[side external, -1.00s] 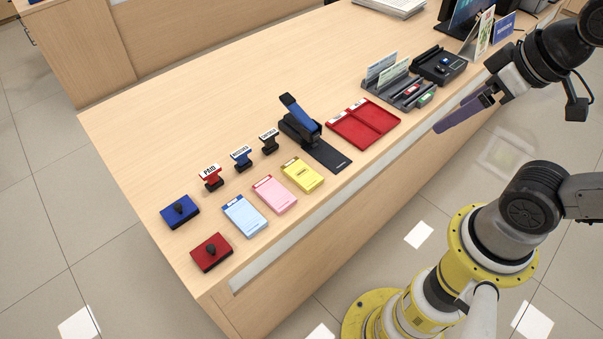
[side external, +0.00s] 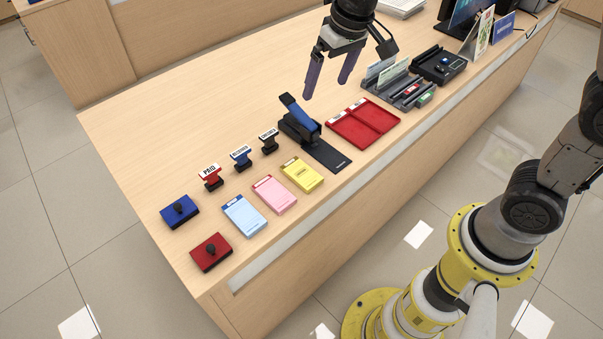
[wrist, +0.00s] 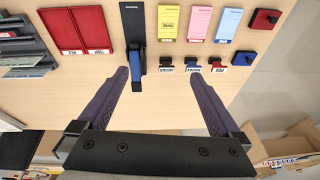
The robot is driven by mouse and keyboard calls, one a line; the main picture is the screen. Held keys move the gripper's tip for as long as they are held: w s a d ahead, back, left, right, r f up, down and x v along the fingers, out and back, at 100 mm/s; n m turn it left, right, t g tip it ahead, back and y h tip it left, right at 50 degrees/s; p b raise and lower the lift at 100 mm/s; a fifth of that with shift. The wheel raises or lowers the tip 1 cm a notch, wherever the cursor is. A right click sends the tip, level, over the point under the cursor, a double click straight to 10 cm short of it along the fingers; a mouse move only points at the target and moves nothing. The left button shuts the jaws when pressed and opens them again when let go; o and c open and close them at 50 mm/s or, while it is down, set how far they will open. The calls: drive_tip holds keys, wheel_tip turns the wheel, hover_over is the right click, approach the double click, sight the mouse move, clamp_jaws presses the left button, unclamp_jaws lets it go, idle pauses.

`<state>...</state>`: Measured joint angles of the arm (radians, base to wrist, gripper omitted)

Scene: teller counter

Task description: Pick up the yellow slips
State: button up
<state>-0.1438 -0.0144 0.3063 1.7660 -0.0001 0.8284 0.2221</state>
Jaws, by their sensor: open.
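The yellow slips (side external: 302,174) are a pad lying flat on the counter, between the pink slips (side external: 274,194) and the black stapler (side external: 312,137). In the wrist view the yellow slips (wrist: 168,22) lie at the top, just right of the stapler (wrist: 136,35). My gripper (side external: 325,90) is open and empty, with purple fingers pointing down above the counter, behind the stapler and apart from the slips. In the wrist view its fingertips (wrist: 158,80) spread on either side of the stapler's blue handle end and the nearest stamp.
Blue slips (side external: 244,216) lie beyond the pink ones. Three stamps (side external: 241,156) stand behind the slips. Ink pads (side external: 211,252) lie at the left end. A red tray (side external: 345,131) and grey organiser (side external: 385,95) are to the right. The counter's back left is clear.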

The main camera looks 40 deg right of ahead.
drive_tip(key=w+a+f+g, duration=0.2)
drive_tip(key=w+a+f, duration=0.1)
drive_tip(key=f, duration=0.7)
drive_tip(key=g, duration=0.1)
hover_over(305, 175)
drive_tip(key=shift+n, duration=0.4)
drive_tip(key=f, duration=1)
drive_tip(key=shift+s+a+f, duration=0.25)
drive_tip(key=shift+s+a, duration=0.1)
drive_tip(key=shift+s, duration=0.05)
drive_tip(key=shift+w+d+f, duration=0.1)
drive_tip(key=shift+f, duration=0.9)
drive_tip(key=shift+w+d+f, duration=0.1)
drive_tip(key=shift+w+f, duration=0.05)
drive_tip(key=shift+f, duration=0.9)
drive_tip(key=shift+w+d+f, duration=0.1)
drive_tip(key=shift+f, duration=0.9)
drive_tip(key=c, duration=1.4)
drive_tip(key=shift+r, duration=0.15)
